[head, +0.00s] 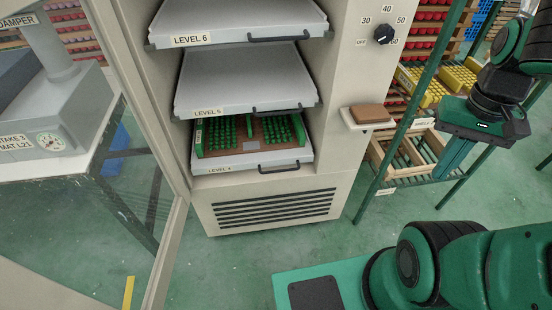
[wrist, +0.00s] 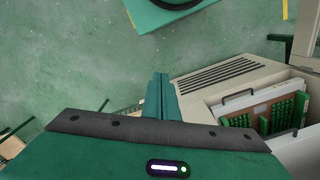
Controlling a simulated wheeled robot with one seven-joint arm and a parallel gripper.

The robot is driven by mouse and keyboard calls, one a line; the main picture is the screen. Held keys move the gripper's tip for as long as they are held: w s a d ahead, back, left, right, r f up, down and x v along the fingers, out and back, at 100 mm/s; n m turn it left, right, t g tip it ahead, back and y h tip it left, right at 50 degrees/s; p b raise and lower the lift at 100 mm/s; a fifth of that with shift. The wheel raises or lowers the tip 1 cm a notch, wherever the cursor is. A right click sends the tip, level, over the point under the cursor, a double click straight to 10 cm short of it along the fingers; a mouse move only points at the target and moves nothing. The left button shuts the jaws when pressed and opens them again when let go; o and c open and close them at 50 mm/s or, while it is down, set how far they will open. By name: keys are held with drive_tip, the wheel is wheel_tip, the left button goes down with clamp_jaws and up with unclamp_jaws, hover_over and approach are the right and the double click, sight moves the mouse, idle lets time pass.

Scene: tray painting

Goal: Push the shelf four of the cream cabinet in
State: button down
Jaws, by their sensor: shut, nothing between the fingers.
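The cream cabinet (head: 365,75) stands open in the middle of the head view. Its lowest visible shelf (head: 298,158) sticks out of the front and has a dark handle; its label looks like LEVEL 4, but the digit is hard to read. A brown tray with green racks of small green pieces (head: 222,137) lies on it. The shelf also shows at the right of the wrist view (wrist: 285,92). My gripper (head: 448,168) is shut and empty, right of the cabinet and apart from the shelf. Its closed fingers (wrist: 160,84) point away from the shelf in the wrist view.
Two empty shelves (head: 245,85) (head: 230,20) stick out above. A glass door (head: 150,150) stands open at left. A brown block on a small ledge (head: 370,114) juts from the cabinet's right side. A green rack (head: 400,130) with trays stands between cabinet and gripper.

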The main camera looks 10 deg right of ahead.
drive_tip(key=w+a+f+n+t, duration=0.2)
drive_tip(key=w+a+n, duration=0.45)
drive_tip(key=w, duration=0.45)
drive_tip(key=w+a+f+n+t, duration=0.3)
drive_tip(key=w+a+n, duration=0.3)
drive_tip(key=w, duration=0.5)
drive_tip(key=n+t+y, duration=0.1)
drive_tip(key=n+y, duration=0.3)
drive_tip(key=n, duration=0.6)
approach(266, 154)
drive_tip(key=f, duration=0.2)
drive_tip(key=s+a+f, duration=0.1)
drive_tip(key=f, duration=0.1)
drive_tip(key=a+f, duration=0.1)
drive_tip(key=f, duration=0.1)
drive_tip(key=shift+s+a, duration=0.2)
drive_tip(key=shift+s, duration=0.2)
drive_tip(key=w, duration=0.4)
drive_tip(key=shift+w+d, duration=0.1)
drive_tip(key=shift+w, duration=0.25)
drive_tip(key=shift+w+r, duration=0.1)
drive_tip(key=shift+w, duration=0.15)
